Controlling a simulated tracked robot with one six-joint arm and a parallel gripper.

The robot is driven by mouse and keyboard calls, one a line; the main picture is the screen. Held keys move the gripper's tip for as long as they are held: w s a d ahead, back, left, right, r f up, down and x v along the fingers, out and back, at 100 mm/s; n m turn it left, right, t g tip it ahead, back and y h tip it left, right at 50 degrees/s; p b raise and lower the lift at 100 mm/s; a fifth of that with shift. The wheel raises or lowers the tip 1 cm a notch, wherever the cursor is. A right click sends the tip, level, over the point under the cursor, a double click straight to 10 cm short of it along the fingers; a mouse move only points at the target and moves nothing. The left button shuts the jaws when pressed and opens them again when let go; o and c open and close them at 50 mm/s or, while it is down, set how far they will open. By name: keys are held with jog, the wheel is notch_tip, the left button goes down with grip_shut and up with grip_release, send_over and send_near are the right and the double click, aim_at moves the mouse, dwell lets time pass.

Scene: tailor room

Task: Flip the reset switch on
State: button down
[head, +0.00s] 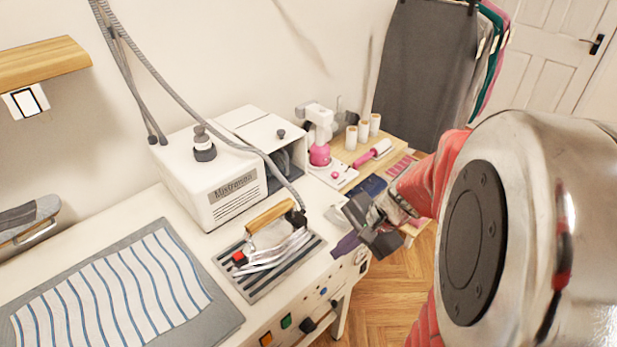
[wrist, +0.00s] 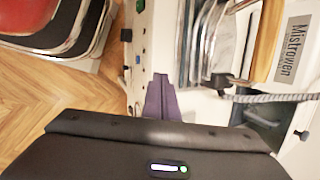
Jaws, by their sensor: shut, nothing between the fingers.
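The front control panel (head: 300,318) of the white ironing table carries a green button (head: 286,321), an orange button (head: 266,338), a black knob (head: 309,325), a small blue button (head: 323,292) and more small controls near its right end. I cannot tell which one is the reset switch or how it is set. My gripper (head: 346,245) has purple fingers, shut and empty, close to the table's right front corner. In the wrist view the shut fingers (wrist: 161,98) point toward the panel (wrist: 141,60), which is seen at a steep angle. Contact with the panel cannot be told.
An iron (head: 272,238) rests on a striped stand (head: 225,262) near the gripper. A grey hose rises from the white steam unit (head: 210,190). A striped cloth (head: 110,290) lies at left. A side table with spools (head: 363,132) stands behind. Wooden floor (head: 385,300) shows at right.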

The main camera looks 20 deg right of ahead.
jog(key=s+d+f+m+t, duration=0.2)
jog(key=s+d+f+m, duration=0.1)
jog(key=d+f+m, duration=0.5)
jog(key=s+d+f+m+t+h, duration=0.1)
jog(key=s+d+f+m+t, duration=0.1)
jog(key=d+f+m, duration=0.7)
jog(key=shift+s+d+f+m, duration=0.3)
jog(key=shift+s+d, duration=0.5)
jog(key=shift+d, duration=0.3)
send_near(364, 271)
notch_tip(364, 271, down, 4)
jog(key=shift+w+a+f, duration=0.1)
jog(key=shift+w+a, duration=0.1)
jog(key=shift+w, duration=0.4)
jog(key=shift+w+a+f, duration=0.15)
jog(key=shift+w, duration=0.4)
jog(key=shift+w+a+f, duration=0.1)
jog(key=shift+w+a, duration=0.1)
jog(key=shift+w, duration=0.4)
jog(key=shift+a, duration=0.1)
